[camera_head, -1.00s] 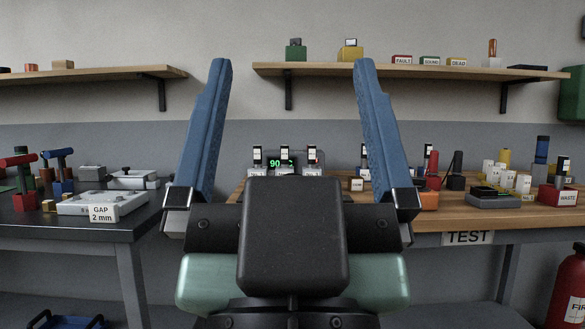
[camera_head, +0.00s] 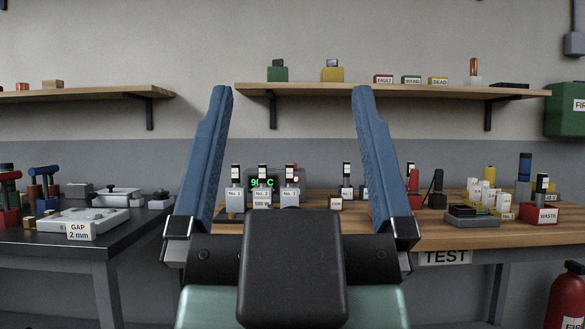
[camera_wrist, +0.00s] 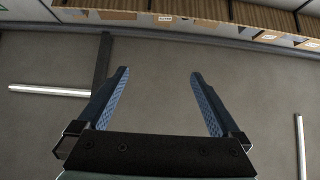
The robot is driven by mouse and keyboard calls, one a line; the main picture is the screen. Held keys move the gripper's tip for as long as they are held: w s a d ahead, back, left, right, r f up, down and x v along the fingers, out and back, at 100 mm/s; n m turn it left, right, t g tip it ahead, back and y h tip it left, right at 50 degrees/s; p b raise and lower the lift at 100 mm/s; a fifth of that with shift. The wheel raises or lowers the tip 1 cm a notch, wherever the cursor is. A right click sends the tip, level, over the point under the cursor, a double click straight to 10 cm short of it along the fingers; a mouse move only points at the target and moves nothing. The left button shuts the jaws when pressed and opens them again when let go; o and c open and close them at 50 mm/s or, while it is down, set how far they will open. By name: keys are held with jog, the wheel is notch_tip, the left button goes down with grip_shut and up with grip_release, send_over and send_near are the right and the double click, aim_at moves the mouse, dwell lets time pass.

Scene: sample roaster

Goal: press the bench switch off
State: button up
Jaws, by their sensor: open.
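I cannot tell for certain which thing is the bench switch. On the wooden TEST bench (camera_head: 440,236), a unit with a green-lit display (camera_head: 262,183) stands behind upright grey pieces labelled No. 1 (camera_head: 235,196), No. 2 and No. 3. A small red spot shows at the display's right. A grey box (camera_head: 574,42) with a conduit is on the wall at the upper right. My gripper (camera_head: 292,92) is open and empty in front of the bench; its blue fingers also show in the wrist view (camera_wrist: 162,78), over bare floor. Its body hides the bench's front part.
A dark table (camera_head: 60,243) with a GAP 2 mm block (camera_head: 80,222) stands at the left. A red WASTE box (camera_head: 540,213) and several small parts are on the bench's right. Two wall shelves (camera_head: 400,92) hang above. A red extinguisher (camera_head: 566,300) stands at the lower right.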

dwell(0.3)
jog(key=shift+r, duration=0.25)
jog(key=c, duration=0.5)
notch_tip(320, 180, up, 10)
jog(key=p, duration=1)
jog(key=shift+f, duration=0.1)
grip_shut()
notch_tip(320, 180, up, 29)
jog(key=p, duration=2.9)
jog(key=shift+p, duration=0.3)
